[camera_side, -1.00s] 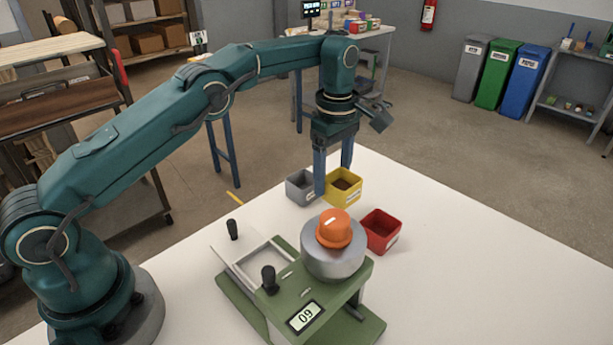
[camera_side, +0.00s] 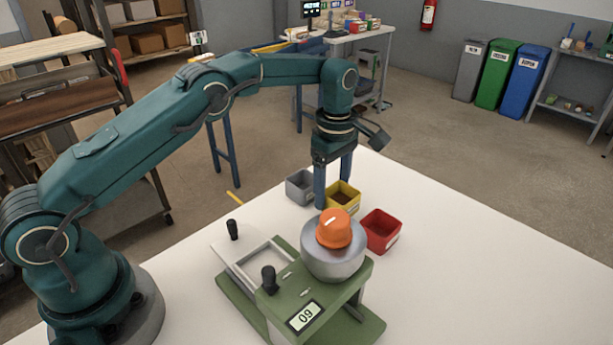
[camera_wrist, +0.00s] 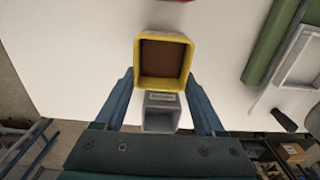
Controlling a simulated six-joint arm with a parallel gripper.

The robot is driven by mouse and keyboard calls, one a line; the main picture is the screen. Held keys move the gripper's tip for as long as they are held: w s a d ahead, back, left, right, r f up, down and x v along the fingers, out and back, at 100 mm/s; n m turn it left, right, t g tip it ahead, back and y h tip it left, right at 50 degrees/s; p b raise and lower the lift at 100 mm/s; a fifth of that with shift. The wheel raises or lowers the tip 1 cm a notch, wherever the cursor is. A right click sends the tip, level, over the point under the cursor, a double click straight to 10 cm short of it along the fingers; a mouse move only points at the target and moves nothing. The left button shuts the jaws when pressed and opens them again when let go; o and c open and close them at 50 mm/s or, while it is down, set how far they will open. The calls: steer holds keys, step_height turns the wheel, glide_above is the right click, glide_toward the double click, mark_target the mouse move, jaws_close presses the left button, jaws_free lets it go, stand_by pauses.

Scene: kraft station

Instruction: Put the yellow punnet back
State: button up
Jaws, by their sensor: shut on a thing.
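The yellow punnet (camera_side: 352,205) has a brown fill inside and looks upright. My gripper (camera_side: 333,196) points down and is shut on it, with one finger on either side. In the wrist view the yellow punnet (camera_wrist: 165,87) shows between the fingertips of my gripper (camera_wrist: 160,80). Its lower part is partly hidden in the side view by the orange object, and I cannot tell whether its base touches the table.
A grey punnet (camera_side: 301,187) stands close behind and left of the yellow one, and a red punnet (camera_side: 381,233) to its right. In front is a green scale (camera_side: 345,290) with a grey pan (camera_side: 333,265) bearing an orange object (camera_side: 333,230). The white table (camera_side: 480,260) is clear at right.

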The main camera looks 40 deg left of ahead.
steer(key=shift+f, duration=0.75)
stand_by(1.7)
steer(key=o, duration=1.4)
steer(key=shift+o, duration=0.2)
steer(key=shift+r, duration=0.1)
steer(key=shift+r, duration=2.9)
steer(key=shift+r, duration=0.1)
